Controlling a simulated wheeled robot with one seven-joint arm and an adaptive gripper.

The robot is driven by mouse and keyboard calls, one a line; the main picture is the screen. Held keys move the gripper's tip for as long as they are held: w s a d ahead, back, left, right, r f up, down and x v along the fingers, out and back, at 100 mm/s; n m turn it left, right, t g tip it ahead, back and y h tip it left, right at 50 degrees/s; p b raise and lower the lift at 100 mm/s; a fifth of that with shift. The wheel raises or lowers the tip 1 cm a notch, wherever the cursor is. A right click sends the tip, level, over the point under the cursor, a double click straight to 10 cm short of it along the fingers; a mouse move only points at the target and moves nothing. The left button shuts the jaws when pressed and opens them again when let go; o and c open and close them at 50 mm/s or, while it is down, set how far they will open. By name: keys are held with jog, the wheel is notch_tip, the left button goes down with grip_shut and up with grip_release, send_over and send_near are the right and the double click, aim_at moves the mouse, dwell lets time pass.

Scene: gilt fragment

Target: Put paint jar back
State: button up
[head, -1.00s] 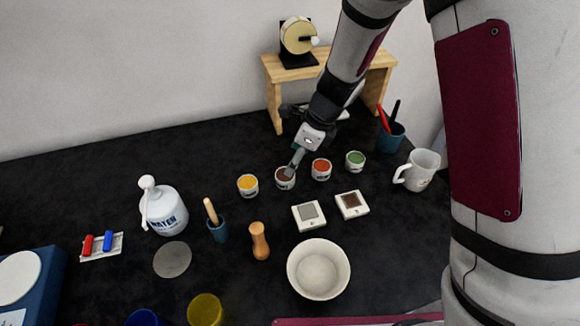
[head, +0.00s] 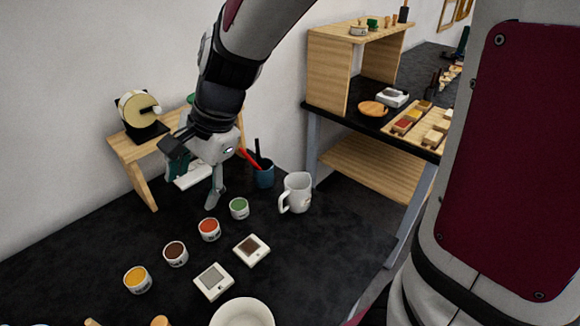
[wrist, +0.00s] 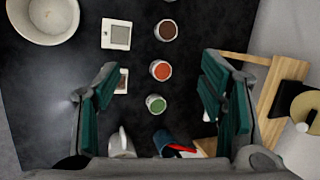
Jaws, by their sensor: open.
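Several small white paint jars stand upright in a slanting row on the black table: a yellow jar (head: 138,280), a brown jar (head: 176,254), a red jar (head: 209,230) and a green jar (head: 239,209). The wrist view looks down on the brown jar (wrist: 166,30), red jar (wrist: 160,70) and green jar (wrist: 155,104). My gripper (head: 195,175) is open and empty, above the table behind the red and green jars. In the wrist view, the red and green jars show between its spread fingers (wrist: 160,85). Which jar the task means, I cannot tell.
A white mug (head: 297,192) and a blue cup with pens (head: 264,174) stand right of the jars. Two small square devices (head: 214,281) and a white bowl (head: 242,313) are in front. A wooden stand (head: 132,160) is behind. A shelf (head: 330,75) stands farther right.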

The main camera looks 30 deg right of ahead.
jog(key=s+d+r+n+t+h, duration=0.1)
jog(key=s+d+r+n, duration=0.3)
jog(key=s, duration=0.4)
jog(key=s+d+r+n+t+h, duration=0.1)
jog(key=s+d+r+n+h, duration=0.1)
jog(key=s+d+r+n, duration=0.3)
jog(key=s+d+n, duration=0.2)
jog(key=s+n, duration=0.1)
jog(key=shift+s+n+t+h, duration=0.25)
jog(key=shift+n+t+h, duration=0.15)
jog(key=shift+d, duration=0.1)
